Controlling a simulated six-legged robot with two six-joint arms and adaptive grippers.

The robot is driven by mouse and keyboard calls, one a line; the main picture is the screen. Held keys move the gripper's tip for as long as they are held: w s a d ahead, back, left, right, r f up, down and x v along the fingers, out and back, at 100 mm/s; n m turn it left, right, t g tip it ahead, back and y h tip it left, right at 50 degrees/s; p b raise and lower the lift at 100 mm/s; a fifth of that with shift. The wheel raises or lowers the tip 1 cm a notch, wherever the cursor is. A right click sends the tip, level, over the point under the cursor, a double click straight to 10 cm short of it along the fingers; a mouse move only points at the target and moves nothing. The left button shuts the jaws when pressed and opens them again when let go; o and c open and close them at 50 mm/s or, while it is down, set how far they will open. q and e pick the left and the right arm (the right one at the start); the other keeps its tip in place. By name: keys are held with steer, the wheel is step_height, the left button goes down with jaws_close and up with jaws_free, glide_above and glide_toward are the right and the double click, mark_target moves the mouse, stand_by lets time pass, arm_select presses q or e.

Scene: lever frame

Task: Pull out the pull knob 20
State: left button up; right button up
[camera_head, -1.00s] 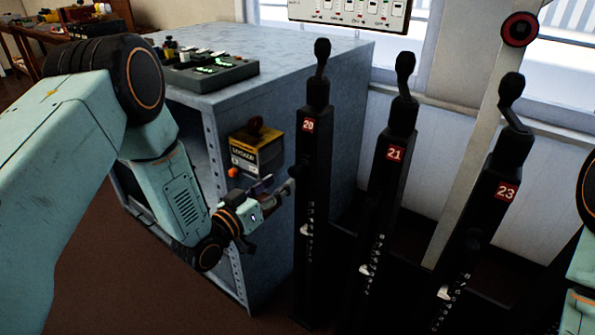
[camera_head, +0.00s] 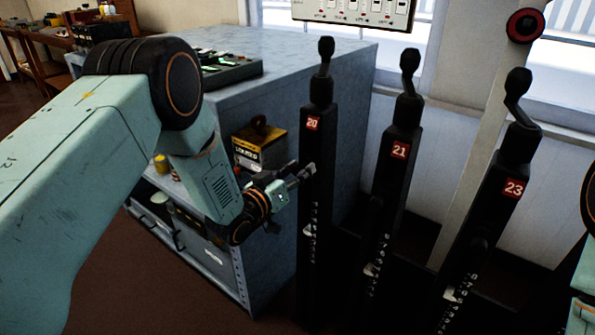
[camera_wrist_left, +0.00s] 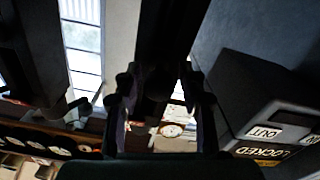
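The black lever post with red plate 20 (camera_head: 313,124) stands upright in the head view, its bent handle at the top. A pull knob on it cannot be made out clearly. My left gripper (camera_head: 300,175) is at the left side of this post, below the number plate. In the left wrist view my left gripper (camera_wrist_left: 160,90) has its two fingers apart, with a dark upright part of the post (camera_wrist_left: 170,35) seen between them. I cannot tell whether they touch it. My right gripper is out of view; only part of my right arm shows at the right edge.
A grey cabinet (camera_head: 325,65) is behind, left of the posts. A black and yellow lockout box (camera_head: 262,148) on its side is close to my left gripper; it also shows in the wrist view (camera_wrist_left: 270,110).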

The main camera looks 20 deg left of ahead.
arm_select(q)
steer(key=shift+d, duration=0.1)
steer(key=shift+c, duration=1.4)
jaws_close()
steer(key=shift+s, duration=0.1)
steer(key=shift+p+v, duration=0.8)
steer(key=shift+v, duration=0.45)
steer(key=shift+f, duration=0.15)
steer(key=shift+o, duration=2.2)
jaws_free()
steer(key=shift+o, duration=0.7)
